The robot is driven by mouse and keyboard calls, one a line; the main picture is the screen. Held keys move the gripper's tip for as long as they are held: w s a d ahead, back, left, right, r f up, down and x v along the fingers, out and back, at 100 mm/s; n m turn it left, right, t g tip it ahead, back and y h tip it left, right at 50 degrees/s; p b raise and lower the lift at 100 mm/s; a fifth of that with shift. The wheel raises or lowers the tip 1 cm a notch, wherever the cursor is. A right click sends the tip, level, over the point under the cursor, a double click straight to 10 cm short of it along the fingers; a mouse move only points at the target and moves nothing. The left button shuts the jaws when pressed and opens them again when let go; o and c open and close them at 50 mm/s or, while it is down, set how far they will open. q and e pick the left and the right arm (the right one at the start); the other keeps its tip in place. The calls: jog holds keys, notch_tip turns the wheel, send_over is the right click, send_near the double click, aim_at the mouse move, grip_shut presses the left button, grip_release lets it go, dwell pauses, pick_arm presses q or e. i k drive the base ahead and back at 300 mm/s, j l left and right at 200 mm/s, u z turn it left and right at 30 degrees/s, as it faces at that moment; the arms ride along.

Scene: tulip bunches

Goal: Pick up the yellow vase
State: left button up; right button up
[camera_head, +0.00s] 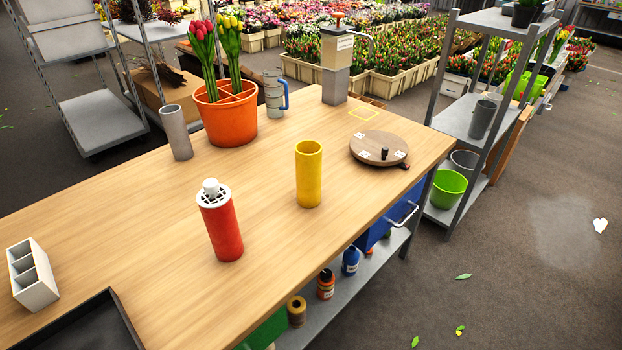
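The yellow vase (309,175) is a plain open-topped cylinder. It stands upright on the wooden table (160,245), near the table's right side. Nothing touches it and its top looks empty. Neither of my grippers is in view.
A red cylinder with a white slotted top (221,222) stands left of the vase. A round wooden turntable (380,149) lies to its right. Behind are an orange pot of tulips (228,122), a grey cylinder (176,133) and a pitcher (273,95). A black tray (85,328) lies front left.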

aim_at(308, 153)
jog(key=i+l, duration=0.15)
jog(key=l, duration=0.2)
jog(key=i+l+u, duration=0.1)
jog(key=l, duration=0.25)
jog(key=i+l, duration=0.2)
jog(key=l, duration=0.15)
jog(key=i+l+u, duration=0.1)
jog(key=l, duration=0.3)
jog(key=i+l+u, duration=0.1)
jog(key=l, duration=0.25)
jog(key=i+l, duration=0.25)
jog(key=l, duration=0.15)
jog(key=i+l+u, duration=0.1)
jog(key=l, duration=0.25)
jog(key=i+l, duration=0.1)
jog(key=l, duration=0.3)
